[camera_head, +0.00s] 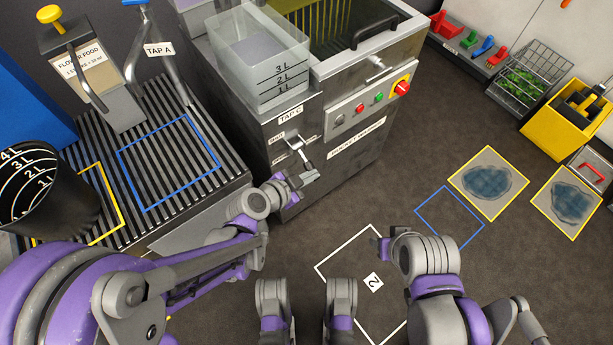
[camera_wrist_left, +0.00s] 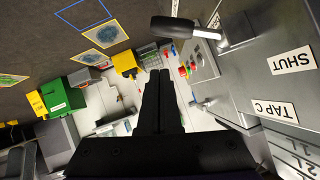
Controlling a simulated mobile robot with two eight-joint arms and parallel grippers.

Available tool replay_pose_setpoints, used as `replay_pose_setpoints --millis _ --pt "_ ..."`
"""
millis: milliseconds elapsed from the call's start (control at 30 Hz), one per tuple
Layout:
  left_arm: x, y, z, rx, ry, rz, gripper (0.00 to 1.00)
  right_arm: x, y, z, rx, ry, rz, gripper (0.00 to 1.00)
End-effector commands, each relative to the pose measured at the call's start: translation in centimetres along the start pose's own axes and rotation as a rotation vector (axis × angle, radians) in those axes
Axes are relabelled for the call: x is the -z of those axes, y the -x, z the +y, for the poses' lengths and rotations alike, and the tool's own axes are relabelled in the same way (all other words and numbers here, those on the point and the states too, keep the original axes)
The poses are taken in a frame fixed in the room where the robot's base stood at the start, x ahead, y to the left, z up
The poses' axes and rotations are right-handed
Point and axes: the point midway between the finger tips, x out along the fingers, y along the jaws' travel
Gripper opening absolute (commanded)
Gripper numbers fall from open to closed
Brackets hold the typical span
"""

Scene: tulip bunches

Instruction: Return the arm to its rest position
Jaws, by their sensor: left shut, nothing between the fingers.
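My left gripper (camera_head: 312,176) is at the front of the steel machine, just below the tap C lever (camera_head: 301,148). In the left wrist view its two dark fingers (camera_wrist_left: 161,84) lie together with nothing between them. The lever's black handle (camera_wrist_left: 186,27) is beside the fingers there, with a gap in the picture. My left arm reaches in from the left.
The steel machine (camera_head: 345,150) carries a clear measuring tank (camera_head: 262,60). A slatted bench (camera_head: 190,185) with a black bucket (camera_head: 50,195) stands left. Marked squares, two blue-stained pads (camera_head: 488,183) and a yellow bucket (camera_head: 560,130) are right. Dark floor is open between.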

Motion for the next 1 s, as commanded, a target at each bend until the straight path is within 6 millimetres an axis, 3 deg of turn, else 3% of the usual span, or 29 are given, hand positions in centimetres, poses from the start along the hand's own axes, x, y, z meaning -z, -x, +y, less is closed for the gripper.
replay_pose_setpoints --millis 33,100,400,833,1000 --pt "-0.1 1.9 0.1 0.006 0.002 -0.003 0.0 0.1 0.6 0.0 0.0 0.0 0.002 0.5" --pt "-0.2 3.5 0.3 0.006 0.002 -0.003 0.0 0.3 1.0 0.0 0.0 0.0 0.003 0.5" --pt "-0.4 8.5 1.1 0.004 0.001 -0.003 0.0 0.7 2.6 0.0 0.0 0.0 0.009 0.5" --pt "-0.5 9.5 1.3 0.0 0.008 -0.006 0.0 0.8 2.8 0.0 0.0 0.0 0.009 0.5" --pt "-1.3 11.0 1.6 -0.015 0.124 -0.098 0.0 0.8 2.8 0.0 0.0 0.0 0.009 0.5"
